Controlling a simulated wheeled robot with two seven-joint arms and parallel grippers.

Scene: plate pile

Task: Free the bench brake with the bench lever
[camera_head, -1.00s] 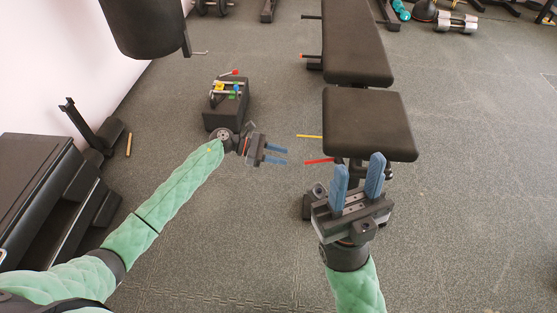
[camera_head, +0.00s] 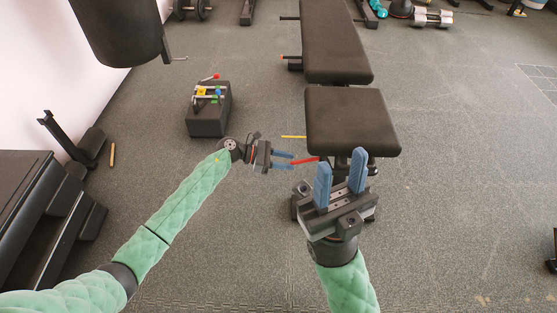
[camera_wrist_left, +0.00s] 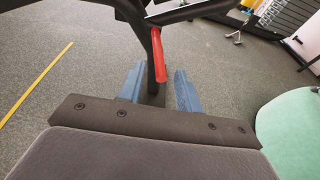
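The bench (camera_head: 350,122) has a dark seat pad and a longer back pad. Its red lever (camera_head: 304,160) sticks out to the left below the seat. My left gripper (camera_head: 291,161) is open, its blue fingers pointing right at the lever's outer end. In the left wrist view, the red lever (camera_wrist_left: 159,57) hangs between and beyond the two blue fingers (camera_wrist_left: 158,90), which stand apart; I cannot tell whether either touches it. My right gripper (camera_head: 340,180) is open and empty, pointing up in front of the seat. The brake itself cannot be made out.
A yellow bar (camera_head: 293,137) lies left of the seat. A dark box (camera_head: 208,118) with coloured handles stands further left. A punching bag (camera_head: 118,32) hangs at upper left. Dark steps (camera_head: 35,200) stand at the left wall. The floor right of the bench is mostly clear.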

